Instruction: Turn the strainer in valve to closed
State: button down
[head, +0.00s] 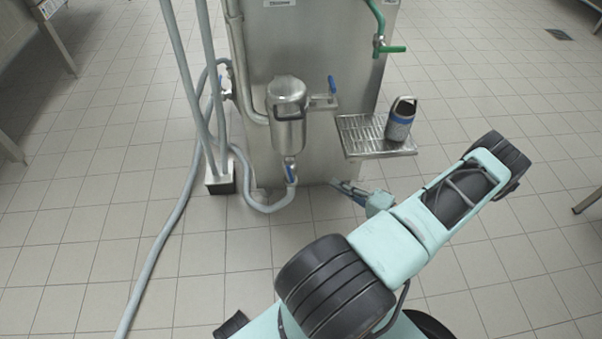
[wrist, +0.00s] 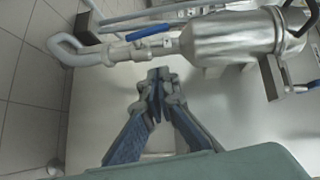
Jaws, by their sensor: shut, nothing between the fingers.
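The strainer (head: 288,112) is a steel canister on the front of the steel machine; it shows in the wrist view (wrist: 235,38). Below it, a valve with a blue lever (head: 291,172) joins a grey hose; this lever (wrist: 148,33) lies along its pipe. A second blue lever (head: 332,84) stands upright across the short side pipe right of the strainer. I cannot read which one is the strainer in valve. My gripper (head: 337,186) is low, right of the bottom valve and apart from it. Its fingertips (wrist: 158,76) are together and empty.
A drip tray (head: 358,144) sticks out above and right of my gripper, with a dark blue-banded container (head: 400,119) on it. A green-handled tap (head: 390,49) is above. The grey hose (head: 268,207) loops near the floor. Open tiled floor lies in front.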

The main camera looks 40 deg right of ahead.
jog(key=b, duration=0.2)
send_near(290, 174)
jog(key=w+d, duration=0.3)
jog(key=w, duration=0.2)
jog(key=shift+w+a+r+b, duration=0.1)
jog(key=shift+w+a, duration=0.2)
jog(key=shift+a, duration=0.2)
jog(key=shift+w+a+b, duration=0.1)
jog(key=shift+w+a, duration=0.15)
jog(key=shift+a, duration=0.25)
jog(key=shift+w+a+r+b, duration=0.1)
jog(key=shift+w+a, duration=0.2)
jog(key=shift+a, duration=0.15)
